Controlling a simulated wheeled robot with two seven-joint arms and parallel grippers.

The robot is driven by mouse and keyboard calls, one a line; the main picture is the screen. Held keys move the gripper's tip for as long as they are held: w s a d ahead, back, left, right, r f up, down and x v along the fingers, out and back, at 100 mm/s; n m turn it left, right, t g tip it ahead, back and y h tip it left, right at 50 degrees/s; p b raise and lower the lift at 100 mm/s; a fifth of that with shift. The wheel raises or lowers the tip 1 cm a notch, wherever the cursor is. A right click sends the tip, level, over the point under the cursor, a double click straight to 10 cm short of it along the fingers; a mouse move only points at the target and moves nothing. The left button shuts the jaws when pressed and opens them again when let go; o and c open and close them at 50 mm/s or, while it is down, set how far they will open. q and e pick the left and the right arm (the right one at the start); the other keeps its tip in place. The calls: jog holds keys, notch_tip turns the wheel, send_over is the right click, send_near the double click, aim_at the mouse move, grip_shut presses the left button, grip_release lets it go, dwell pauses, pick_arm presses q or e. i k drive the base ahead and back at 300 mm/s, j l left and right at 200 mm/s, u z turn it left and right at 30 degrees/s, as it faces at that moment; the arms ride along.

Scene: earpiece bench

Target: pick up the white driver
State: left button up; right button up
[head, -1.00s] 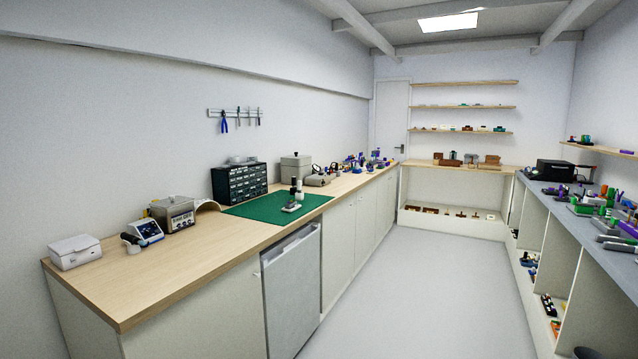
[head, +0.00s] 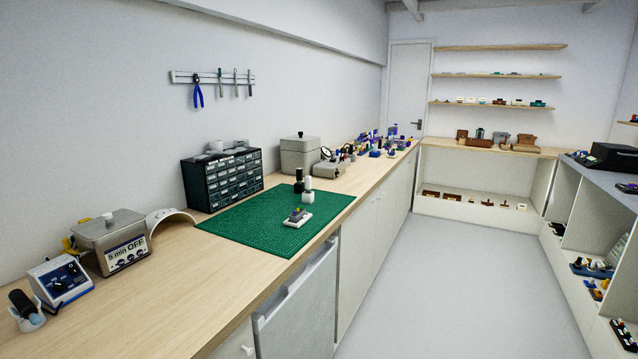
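I cannot pick out a white driver for certain. Several thin hand tools (head: 236,84) hang on a wall rail (head: 212,77) beside blue-handled pliers (head: 198,95); they are too small to tell what each one is. On the green mat (head: 245,228) stand a white bottle-like piece (head: 308,193) with a pale top and a black bottle (head: 299,183). A small white tray (head: 293,224) with a grey and purple piece lies in front of them. Neither of my grippers is in view.
The wooden bench (head: 190,275) runs along the left wall. A dark drawer cabinet (head: 221,178), a metal cleaner box (head: 112,240) and a blue-white control unit (head: 60,280) stand on it. The grey floor (head: 440,290) is clear between the bench and right-hand shelving.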

aim_at(307, 179)
jog(key=i+l+u, duration=0.35)
jog(key=i+l, duration=2.1)
